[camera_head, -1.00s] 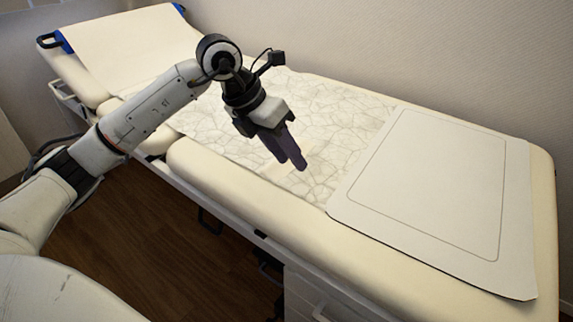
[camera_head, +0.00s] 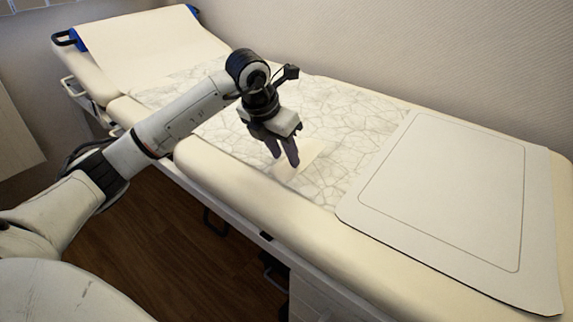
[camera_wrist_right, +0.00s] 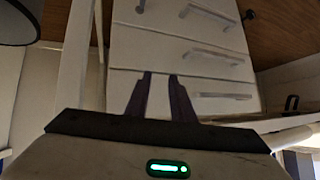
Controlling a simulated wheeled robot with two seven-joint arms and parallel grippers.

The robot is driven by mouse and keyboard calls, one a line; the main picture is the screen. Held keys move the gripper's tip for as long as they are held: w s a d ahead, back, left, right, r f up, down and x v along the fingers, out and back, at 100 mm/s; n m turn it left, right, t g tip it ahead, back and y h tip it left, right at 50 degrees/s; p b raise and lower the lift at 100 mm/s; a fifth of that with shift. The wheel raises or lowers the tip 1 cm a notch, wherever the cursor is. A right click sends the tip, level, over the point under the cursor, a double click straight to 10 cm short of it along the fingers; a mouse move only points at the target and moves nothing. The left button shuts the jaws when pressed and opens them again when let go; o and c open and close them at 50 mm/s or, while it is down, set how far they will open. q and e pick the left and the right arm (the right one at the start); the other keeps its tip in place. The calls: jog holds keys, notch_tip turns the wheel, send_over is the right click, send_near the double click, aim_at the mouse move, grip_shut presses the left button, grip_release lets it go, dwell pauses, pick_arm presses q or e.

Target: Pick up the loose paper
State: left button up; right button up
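The fingers hide part of the sheet. I cannot tell whether the tips touch it. My right gripper (camera_wrist_right: 160,75) shows in the right wrist view, its two dark fingers apart and empty, in front of white drawers.
A white pad (camera_head: 450,190) with a thin outline lies on the right part of the couch. A raised headrest (camera_head: 150,45) is at the far left, and a wall (camera_head: 420,50) runs behind. Drawers with metal handles (camera_wrist_right: 220,95) face my right gripper.

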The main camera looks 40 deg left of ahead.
aim_at(285, 160)
pick_arm(q)
jog(key=shift+w+f, duration=0.15)
jog(key=shift+f, duration=0.2)
pick_arm(e)
jog(key=shift+s+f, duration=0.1)
jog(key=shift+s, duration=0.05)
pick_arm(q)
jog(key=shift+f, duration=0.1)
grip_shut()
